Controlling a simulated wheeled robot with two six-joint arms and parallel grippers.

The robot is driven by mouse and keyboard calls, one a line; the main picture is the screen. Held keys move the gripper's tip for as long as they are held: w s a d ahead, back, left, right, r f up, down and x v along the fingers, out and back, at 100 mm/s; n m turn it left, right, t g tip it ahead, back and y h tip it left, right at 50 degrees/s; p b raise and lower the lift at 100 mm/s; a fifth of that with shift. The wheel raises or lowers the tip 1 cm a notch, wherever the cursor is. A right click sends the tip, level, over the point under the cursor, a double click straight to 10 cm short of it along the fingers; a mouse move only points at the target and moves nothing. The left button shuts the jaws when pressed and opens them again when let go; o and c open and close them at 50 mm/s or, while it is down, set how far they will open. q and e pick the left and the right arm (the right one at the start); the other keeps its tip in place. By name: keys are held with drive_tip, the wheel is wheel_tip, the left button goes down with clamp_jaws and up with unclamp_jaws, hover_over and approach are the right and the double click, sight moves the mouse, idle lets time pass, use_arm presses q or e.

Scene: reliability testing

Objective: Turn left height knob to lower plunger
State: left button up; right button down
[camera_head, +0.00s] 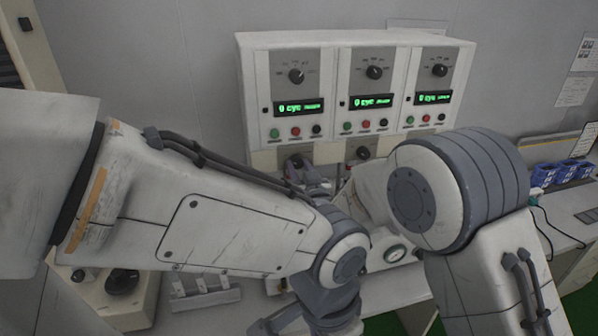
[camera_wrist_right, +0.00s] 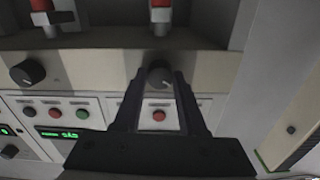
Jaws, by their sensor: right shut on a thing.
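The left height knob (camera_wrist_right: 160,74) is a dark round knob on a beige strip under the left unit of the white panel. It also shows in the head view (camera_head: 294,161), partly covered. My right gripper (camera_wrist_right: 160,84) has its two dark fingers on either side of this knob and is shut on it. In the head view it shows small, just below the knob (camera_head: 309,181). A red-capped plunger (camera_wrist_right: 160,14) shows at the wrist view's top edge, in line with the knob. My left arm crosses the head view from the left, but I cannot make out its gripper.
The white control panel (camera_head: 334,38) has three units with dials, green displays and buttons. A second knob (camera_head: 362,152) sits under the middle unit; it shows in the wrist view (camera_wrist_right: 27,72). My arms hide much of the bench. Blue bins (camera_head: 565,174) stand at right.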

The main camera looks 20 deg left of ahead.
drive_tip(key=m+b, duration=0.3)
drive_tip(key=b, duration=0.2)
drive_tip(key=m+b, duration=0.3)
drive_tip(key=b, duration=0.2)
drive_tip(key=m+b, duration=0.3)
drive_tip(key=b, duration=0.2)
drive_tip(key=shift+f, duration=0.35)
drive_tip(key=m+b, duration=0.8)
drive_tip(key=b, duration=0.2)
drive_tip(key=shift+r+m, duration=0.1)
drive_tip(key=shift+m, duration=0.2)
drive_tip(key=m+b, duration=0.2)
drive_tip(key=shift+r+m, duration=0.1)
drive_tip(key=shift+m, duration=0.2)
drive_tip(key=shift+r+m+b, duration=0.1)
drive_tip(key=shift+m+b, duration=0.8)
drive_tip(key=shift+m, duration=0.5)
drive_tip(key=shift+c, duration=2.4)
unclamp_jaws()
drive_tip(key=shift+s, duration=0.1)
